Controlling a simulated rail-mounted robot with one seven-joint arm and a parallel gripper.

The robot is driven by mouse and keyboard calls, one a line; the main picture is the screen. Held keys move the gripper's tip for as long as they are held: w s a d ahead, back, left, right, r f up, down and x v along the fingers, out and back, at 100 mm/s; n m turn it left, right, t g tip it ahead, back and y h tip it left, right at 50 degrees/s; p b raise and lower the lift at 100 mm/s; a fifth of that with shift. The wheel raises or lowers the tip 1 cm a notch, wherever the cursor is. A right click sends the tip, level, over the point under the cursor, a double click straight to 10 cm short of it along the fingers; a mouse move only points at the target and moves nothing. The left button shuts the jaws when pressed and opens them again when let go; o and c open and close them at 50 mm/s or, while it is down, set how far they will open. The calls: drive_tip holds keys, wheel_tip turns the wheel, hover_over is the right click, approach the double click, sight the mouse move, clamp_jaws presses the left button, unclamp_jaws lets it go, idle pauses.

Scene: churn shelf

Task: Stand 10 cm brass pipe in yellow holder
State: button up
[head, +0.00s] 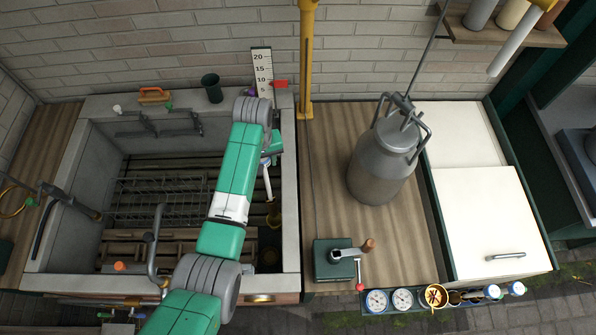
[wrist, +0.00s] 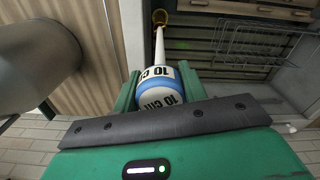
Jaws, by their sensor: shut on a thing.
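My gripper (head: 270,157) is over the right part of the stone sink. In the wrist view its green fingers (wrist: 158,88) are shut on a white, blue-banded grip labelled 10 cm. A slim white shaft runs from this grip to a brass end (wrist: 160,17). The brass end also shows in the head view (head: 273,214), hanging low over the sink. I take this held piece for the 10 cm brass pipe. A yellow-rimmed round piece (head: 436,295) sits in the row at the counter's front edge. I cannot tell whether it is the yellow holder.
A metal churn (head: 381,168) stands on the wooden counter right of the sink. A green crank box (head: 335,258) is at its front. A yellow post (head: 306,60) rises behind the sink's right edge. A wire rack (head: 160,195) lies in the sink. Counter between churn and sink is clear.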

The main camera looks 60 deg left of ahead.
sight(267, 182)
drive_tip(key=shift+s+a, duration=0.1)
drive_tip(key=shift+f+b, duration=0.3)
wheel_tip(267, 182, down, 7)
drive_tip(key=b, duration=0.7)
drive_tip(key=shift+f, duration=0.15)
drive_tip(key=shift+p, duration=0.45)
drive_tip(key=shift+f, duration=0.15)
drive_tip(key=shift+f+b, duration=1.55)
drive_tip(key=shift+f, duration=0.8)
